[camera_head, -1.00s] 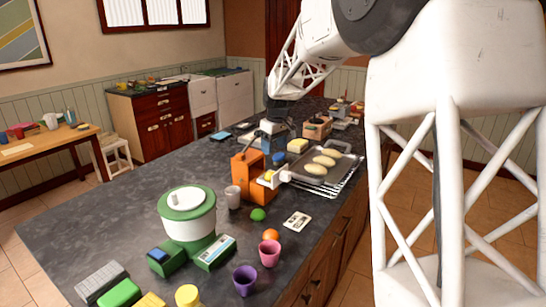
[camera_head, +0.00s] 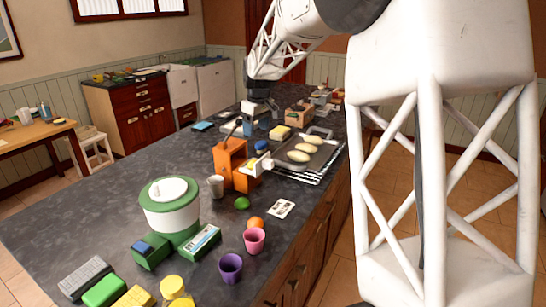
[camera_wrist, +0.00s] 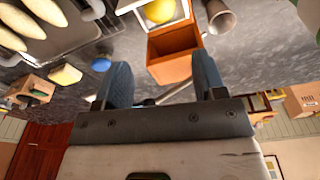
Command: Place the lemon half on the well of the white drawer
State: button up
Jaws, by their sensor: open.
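The white drawer (camera_head: 258,168) sticks out of the orange box-shaped unit (camera_head: 229,161) on the dark counter. In the wrist view the drawer (camera_wrist: 133,6) is at the top edge, partly cut off. A yellow piece that looks like the lemon half (camera_wrist: 160,10) lies within the drawer's well; it is very small in the head view (camera_head: 261,164). My gripper (camera_head: 254,119) is above and behind the orange unit, clear of the drawer. In the wrist view my gripper (camera_wrist: 163,78) has its two blue-grey fingers apart with nothing held between them.
A tray of pale oval loaves (camera_head: 322,153) stands right of the drawer. A grey cup (camera_head: 216,186), a blue-capped item (camera_head: 262,146) and a yellow block (camera_head: 280,132) are close by. A green-and-white appliance (camera_head: 170,210) stands nearer. The counter's left side is largely clear.

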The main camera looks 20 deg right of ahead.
jog(key=shift+s, duration=0.1)
jog(key=s+a+r+m+t, duration=0.15)
jog(key=s+m, duration=0.35)
jog(key=s, duration=3.3)
jog(key=s+f+m+h, duration=0.1)
jog(key=s+f, duration=0.4)
jog(key=s, duration=0.7)
jog(key=shift+s+m, duration=0.4)
jog(key=shift+m, duration=0.1)
